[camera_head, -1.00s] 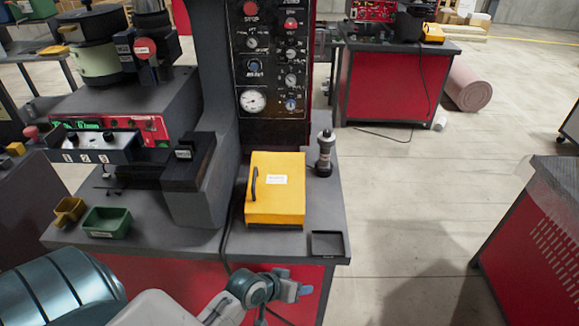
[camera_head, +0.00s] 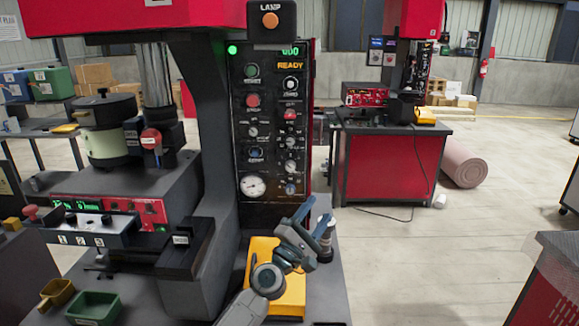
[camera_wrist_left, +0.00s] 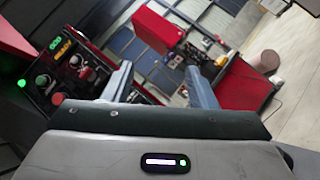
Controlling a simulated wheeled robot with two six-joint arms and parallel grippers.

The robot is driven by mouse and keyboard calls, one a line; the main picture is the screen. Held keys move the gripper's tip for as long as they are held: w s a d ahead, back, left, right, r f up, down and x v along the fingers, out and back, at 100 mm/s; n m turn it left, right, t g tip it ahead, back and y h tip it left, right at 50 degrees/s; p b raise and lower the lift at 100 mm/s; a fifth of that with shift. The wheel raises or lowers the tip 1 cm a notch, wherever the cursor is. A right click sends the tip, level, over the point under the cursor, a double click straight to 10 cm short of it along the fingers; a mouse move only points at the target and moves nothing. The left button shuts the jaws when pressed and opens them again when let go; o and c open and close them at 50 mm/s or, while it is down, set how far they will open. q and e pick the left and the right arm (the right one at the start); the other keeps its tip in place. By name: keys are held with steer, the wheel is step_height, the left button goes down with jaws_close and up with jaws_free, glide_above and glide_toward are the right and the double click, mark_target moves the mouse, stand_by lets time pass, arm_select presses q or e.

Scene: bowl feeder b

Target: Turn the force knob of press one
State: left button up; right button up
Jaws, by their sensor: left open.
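The knob labels are too small to read, so I cannot tell which is the force knob. My left gripper (camera_head: 316,212) is open and empty, in front of the panel's lower right and over the yellow box. In the left wrist view, its two fingers (camera_wrist_left: 161,86) stand apart with nothing between them. The panel (camera_wrist_left: 75,75) shows there at the left, tilted. My right gripper is not in view.
The yellow box (camera_head: 262,252) sits on the bench below the panel, partly hidden by my left arm. A dark cylindrical tool (camera_head: 325,240) stands just right of the gripper. A green bin (camera_head: 95,306) is at the front left. Open floor lies to the right.

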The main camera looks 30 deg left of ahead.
mark_target(290, 142)
arm_select(q)
steer(key=w+a+r+n+g+y, duration=0.1)
steer(key=w+a+r+n+y, duration=0.2)
steer(key=w+a+n+y, duration=0.1)
steer(key=w+a+r+n+g+y+p, duration=0.1)
steer(key=w+a+r+n+y, duration=0.2)
steer(key=a+n, duration=0.4)
steer(key=w+a+r+n+g+y, duration=0.1)
steer(key=w+a+r+n+y, duration=0.2)
steer(key=w+a+n+y, duration=0.2)
steer(key=shift+w+a+n, duration=0.4)
steer(key=shift+w+n, duration=0.3)
steer(key=shift+n, duration=0.1)
steer(key=shift+p+x, duration=0.3)
steer(key=shift+x, duration=0.45)
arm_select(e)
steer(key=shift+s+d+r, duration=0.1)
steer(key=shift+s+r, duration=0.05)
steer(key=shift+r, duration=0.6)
arm_select(q)
steer(key=shift+c, duration=0.4)
